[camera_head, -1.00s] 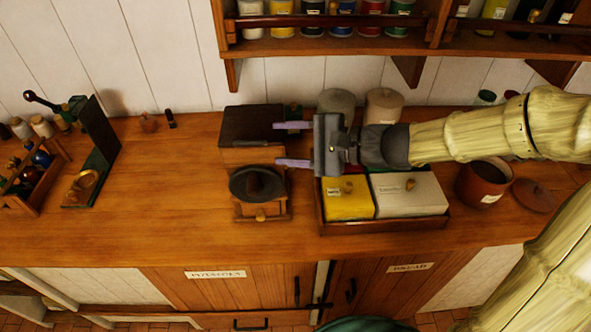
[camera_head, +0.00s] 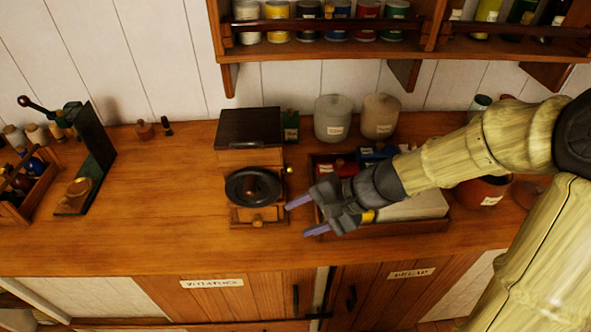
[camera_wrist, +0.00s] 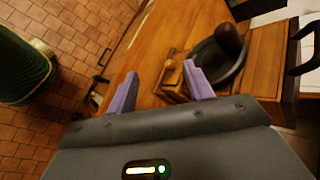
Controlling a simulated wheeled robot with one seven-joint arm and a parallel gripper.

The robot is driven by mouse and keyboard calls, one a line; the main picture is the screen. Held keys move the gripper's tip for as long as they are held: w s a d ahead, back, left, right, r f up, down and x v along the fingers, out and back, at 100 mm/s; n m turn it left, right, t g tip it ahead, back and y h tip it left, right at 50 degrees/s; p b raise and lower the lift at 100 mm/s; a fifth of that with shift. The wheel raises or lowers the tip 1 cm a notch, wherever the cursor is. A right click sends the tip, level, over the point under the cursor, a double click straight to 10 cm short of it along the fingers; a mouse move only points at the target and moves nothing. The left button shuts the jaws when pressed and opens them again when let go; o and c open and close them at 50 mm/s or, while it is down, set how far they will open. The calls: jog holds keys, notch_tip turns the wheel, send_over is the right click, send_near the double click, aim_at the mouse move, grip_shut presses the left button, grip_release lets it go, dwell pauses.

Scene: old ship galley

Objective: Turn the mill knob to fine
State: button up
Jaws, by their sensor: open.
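The mill (camera_head: 238,216) stands on the wooden counter left of my gripper, a wooden body with a round black dish on top and a small drawer knob at its front. A small light knob (camera_head: 289,171) shows at the dish's right side; its setting is too small to read. My gripper (camera_head: 298,218) is open and empty, beside the mill's lower right, its fingers pointing left and apart from it. In the wrist view my gripper (camera_wrist: 158,76) shows two purple fingers, with the mill's black dish (camera_wrist: 213,66) and brown top knob (camera_wrist: 229,40) beyond the right finger.
A dark-lidded wooden box (camera_head: 250,130) stands directly behind the dish. A tray (camera_head: 405,228) of packets lies under my arm, with pale jars (camera_head: 333,120) behind. A green board (camera_head: 88,155) and a bottle rack stand at left. The counter between them and the mill is clear.

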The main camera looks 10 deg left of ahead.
jog(key=s+d+f+n+t+h+b, duration=0.1)
jog(key=d+f+n+h+b, duration=0.1)
jog(key=d, duration=0.8)
jog(key=s+d+f+n+t+h+b, duration=0.1)
jog(key=s+d+f+n+h+b, duration=0.1)
jog(key=d+f+h+b, duration=0.2)
jog(key=d+f+h, duration=0.3)
jog(key=d+f, duration=0.1)
jog(key=d, duration=0.2)
jog(key=shift+s+d+f+n+t+h, duration=0.2)
jog(key=shift+s+d+n+t+h, duration=0.1)
jog(key=shift+n+t, duration=0.1)
jog(key=shift+w, duration=0.1)
jog(key=shift+c, duration=0.4)
jog(key=shift+c, duration=1.3)
